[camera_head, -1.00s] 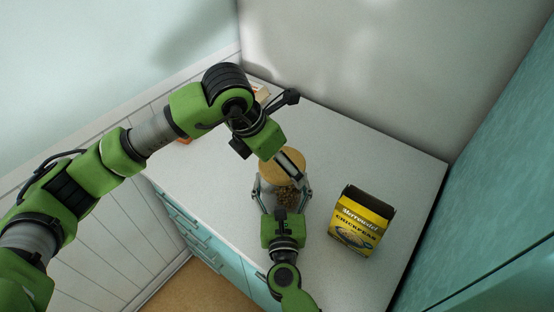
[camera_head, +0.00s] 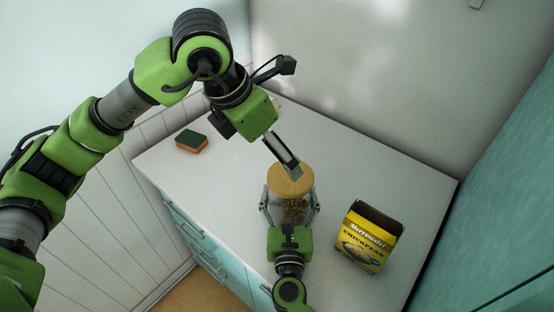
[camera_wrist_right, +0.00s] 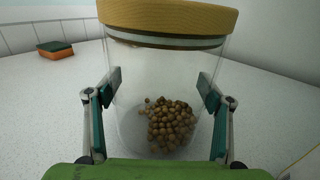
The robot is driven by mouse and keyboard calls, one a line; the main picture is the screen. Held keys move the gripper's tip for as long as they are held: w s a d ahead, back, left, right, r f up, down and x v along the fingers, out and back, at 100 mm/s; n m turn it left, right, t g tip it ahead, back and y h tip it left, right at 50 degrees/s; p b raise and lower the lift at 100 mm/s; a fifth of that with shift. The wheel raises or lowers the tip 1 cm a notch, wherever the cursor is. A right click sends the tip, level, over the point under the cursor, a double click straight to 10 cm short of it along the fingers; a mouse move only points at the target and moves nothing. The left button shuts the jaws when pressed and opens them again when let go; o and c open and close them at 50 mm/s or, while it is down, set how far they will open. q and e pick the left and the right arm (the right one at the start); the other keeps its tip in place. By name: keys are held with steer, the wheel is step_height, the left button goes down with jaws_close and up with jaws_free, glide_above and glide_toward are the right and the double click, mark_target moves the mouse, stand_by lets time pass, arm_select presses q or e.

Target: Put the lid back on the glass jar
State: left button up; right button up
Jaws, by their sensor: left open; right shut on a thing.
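The glass jar (camera_head: 295,210) stands on the counter with chickpeas inside. It fills the middle of the right wrist view (camera_wrist_right: 165,85). The round wooden lid (camera_head: 290,179) sits over the jar's mouth, and in the wrist view (camera_wrist_right: 170,16) a pale band shows under its wood. I cannot tell whether it is pressed fully down. My right gripper (camera_head: 290,212) is shut on the jar, one finger on each side. My left gripper (camera_head: 291,170) is open at the lid's far edge in the picture; whether it touches the lid is unclear.
A yellow chickpea box (camera_head: 368,237) stands right of the jar with its top open. A green and orange sponge (camera_head: 191,141) lies at the back left. The counter (camera_head: 390,170) is clear behind the box. Walls border the counter at the back.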

mark_target(289, 216)
stand_by(0.3)
steer(key=o, duration=1.7)
steer(key=s, duration=1.2)
steer(key=shift+d, duration=0.2)
